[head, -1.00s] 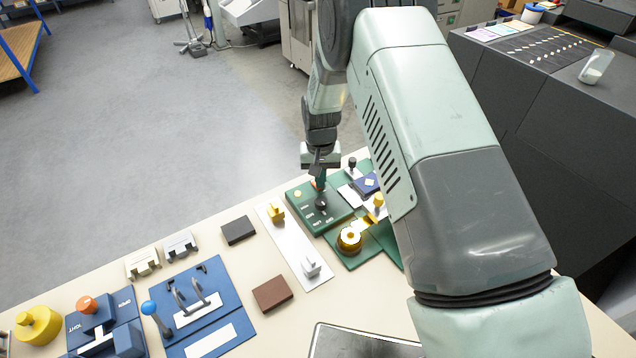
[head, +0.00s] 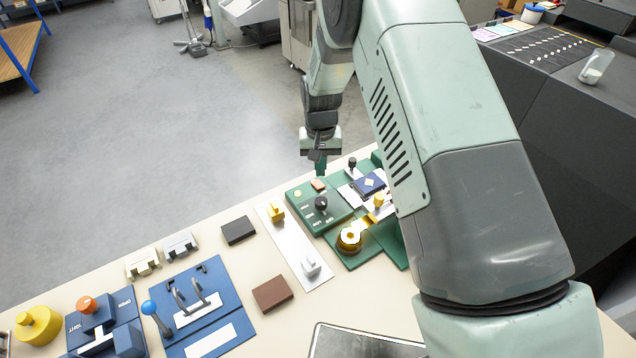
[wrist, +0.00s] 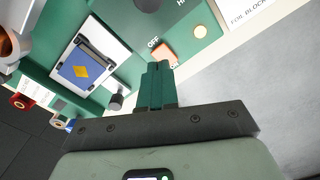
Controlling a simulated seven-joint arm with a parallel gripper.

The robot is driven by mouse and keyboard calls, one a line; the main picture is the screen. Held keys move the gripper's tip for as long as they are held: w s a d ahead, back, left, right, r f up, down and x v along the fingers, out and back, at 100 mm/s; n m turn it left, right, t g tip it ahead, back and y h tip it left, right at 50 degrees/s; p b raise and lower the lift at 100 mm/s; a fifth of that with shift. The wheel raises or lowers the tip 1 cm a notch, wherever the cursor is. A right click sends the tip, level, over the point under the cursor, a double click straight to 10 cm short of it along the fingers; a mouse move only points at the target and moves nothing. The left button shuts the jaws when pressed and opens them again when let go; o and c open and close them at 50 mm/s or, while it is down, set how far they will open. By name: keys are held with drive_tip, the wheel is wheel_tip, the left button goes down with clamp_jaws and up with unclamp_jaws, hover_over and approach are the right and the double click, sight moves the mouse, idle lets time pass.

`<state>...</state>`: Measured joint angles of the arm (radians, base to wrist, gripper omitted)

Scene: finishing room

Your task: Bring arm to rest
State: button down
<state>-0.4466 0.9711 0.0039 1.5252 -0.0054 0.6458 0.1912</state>
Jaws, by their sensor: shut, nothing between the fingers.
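My arm reaches over the right half of the bench. My gripper (head: 321,168) hangs above the back edge of the green control panel (head: 318,222), pointing down. Its green fingers are shut together with nothing between them, as the wrist view (wrist: 158,82) also shows. The panel carries a black knob (head: 321,203) and an orange-brown button (head: 318,184). In the wrist view the button (wrist: 164,54) lies just beyond the fingertips, beside an "OFF" label. The fingers appear apart from the panel.
A blue plate with a yellow diamond (head: 369,182) and a brass round part (head: 350,238) are right of the panel. Left are a white strip with yellow and white knobs (head: 290,242), dark and brown blocks, and a blue lever panel (head: 197,300). Open floor lies behind the bench.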

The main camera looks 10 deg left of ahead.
drive_tip(key=shift+r, duration=1.15)
drive_tip(key=s+d+r+t, duration=0.15)
drive_tip(key=d+r, duration=0.25)
drive_tip(key=r, duration=0.4)
drive_tip(key=s+d+r+m, duration=0.1)
drive_tip(key=s+d+r, duration=0.25)
drive_tip(key=r, duration=0.45)
drive_tip(key=s+d+r+t, duration=0.1)
drive_tip(key=d+r, duration=0.4)
drive_tip(key=r, duration=0.4)
drive_tip(key=s+d+r+t, duration=0.1)
drive_tip(key=s+d+r, duration=0.1)
drive_tip(key=s, duration=0.5)
drive_tip(key=s+d+r+m+t, duration=0.1)
drive_tip(key=s+d+r, duration=0.2)
drive_tip(key=s+d, duration=0.2)
drive_tip(key=s+d+r+t, duration=0.1)
drive_tip(key=s+d+r, duration=0.2)
drive_tip(key=s, duration=0.8)
drive_tip(key=shift+d+r+m, duration=0.25)
drive_tip(key=shift+d+m, duration=0.05)
drive_tip(key=shift+d, duration=0.15)
drive_tip(key=shift+s, duration=0.1)
